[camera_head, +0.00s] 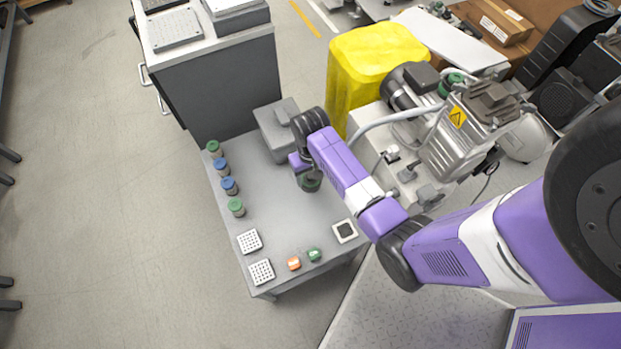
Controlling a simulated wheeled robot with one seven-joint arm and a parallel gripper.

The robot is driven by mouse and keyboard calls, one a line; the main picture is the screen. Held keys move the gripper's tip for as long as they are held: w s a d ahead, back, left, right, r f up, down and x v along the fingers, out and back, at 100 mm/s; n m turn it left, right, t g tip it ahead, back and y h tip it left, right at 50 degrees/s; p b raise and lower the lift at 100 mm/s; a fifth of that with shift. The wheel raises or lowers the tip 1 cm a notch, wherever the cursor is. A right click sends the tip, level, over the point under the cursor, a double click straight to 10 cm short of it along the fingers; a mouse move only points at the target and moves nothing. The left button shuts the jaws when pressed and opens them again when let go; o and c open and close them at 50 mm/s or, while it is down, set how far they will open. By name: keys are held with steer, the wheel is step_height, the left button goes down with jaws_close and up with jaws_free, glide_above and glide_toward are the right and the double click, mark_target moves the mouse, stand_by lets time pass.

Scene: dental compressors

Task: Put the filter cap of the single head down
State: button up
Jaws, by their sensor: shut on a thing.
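My gripper (308,179) points down over the grey table, right of its middle. It is shut on a dark green filter cap (311,186), which is partly hidden by the fingers. I cannot tell whether the cap touches the tabletop or hangs just above it. The compressor (455,140) with the yellow warning label stands to the right, behind my arm. Another green cap (451,84) shows at its top. I cannot tell from this view which head the held cap belongs to.
The grey table (275,200) has free room left of my gripper. Several green- and blue-capped jars (229,186) line its left edge. Perforated white blocks (249,241), small orange (294,263) and green (314,254) pieces, and a dark-centred square pad (345,231) lie near the front. A grey box (277,132) stands behind.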

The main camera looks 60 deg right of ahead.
mark_target(311, 183)
steer(key=shift+f+b, duration=0.5)
steer(key=shift+f, duration=2.15)
steer(key=shift+f, duration=0.1)
steer(key=o, duration=1.3)
